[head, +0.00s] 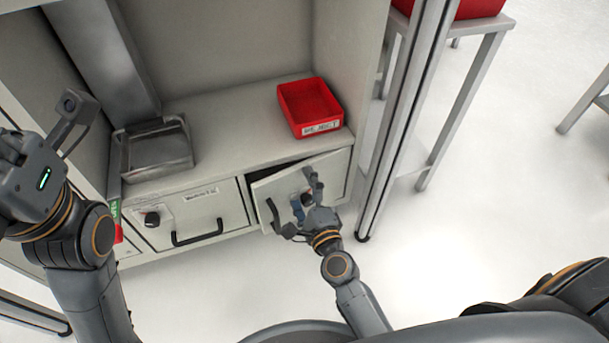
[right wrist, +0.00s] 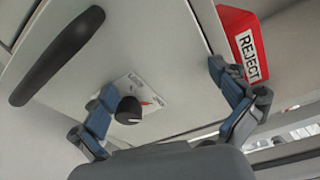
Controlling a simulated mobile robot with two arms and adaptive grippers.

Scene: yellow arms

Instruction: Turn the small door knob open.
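The right cabinet door (head: 277,187) stands ajar, with a dark gap along its top edge. Its small black knob (head: 307,199) shows near my right gripper (head: 307,194). In the right wrist view the knob (right wrist: 130,109) lies between the two blue-padded fingers of the right gripper (right wrist: 166,100). The fingers are spread, and the knob is nearer the left one; whether that finger touches it I cannot tell. The door's black bar handle (right wrist: 57,56) is at upper left there. My left gripper (head: 22,175) is at the left edge of the head view, its fingertips not clearly shown.
A closed door with a black knob (head: 151,219) and a bar handle (head: 198,236) is to the left. A red bin (head: 311,103) and a metal tray (head: 157,152) stand on the counter above. A metal post (head: 400,120) rises right of the cabinet. The floor in front is clear.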

